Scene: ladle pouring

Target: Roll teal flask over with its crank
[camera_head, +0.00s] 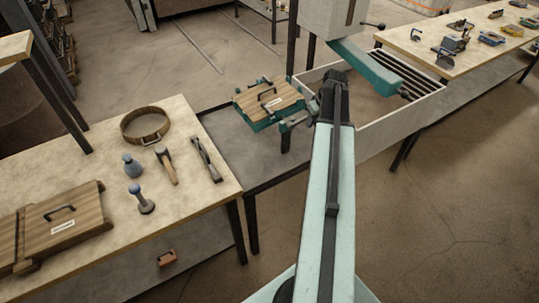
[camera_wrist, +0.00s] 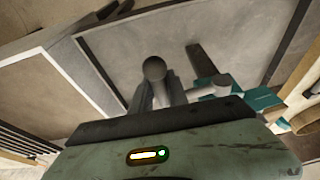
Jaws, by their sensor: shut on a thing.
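The teal flask (camera_head: 258,125) sits left of my arm in the head view, with a wooden board (camera_head: 270,100) and dark handle on its upper face. It looks about level on its stand. Its grey crank (camera_head: 299,120) sticks out on the right side, towards my arm. In the wrist view the crank (camera_wrist: 206,91) runs right to a teal part of the flask (camera_wrist: 248,98). My gripper (camera_wrist: 158,98) is shut on the crank's grip, whose round end shows above the jaws.
A sand bin (camera_head: 370,128) with a teal arm above it stands right of my arm. A workbench (camera_head: 95,130) at the left holds a band, hand tools and a wooden box. Another bench (camera_head: 480,50) with small tools is at the far right.

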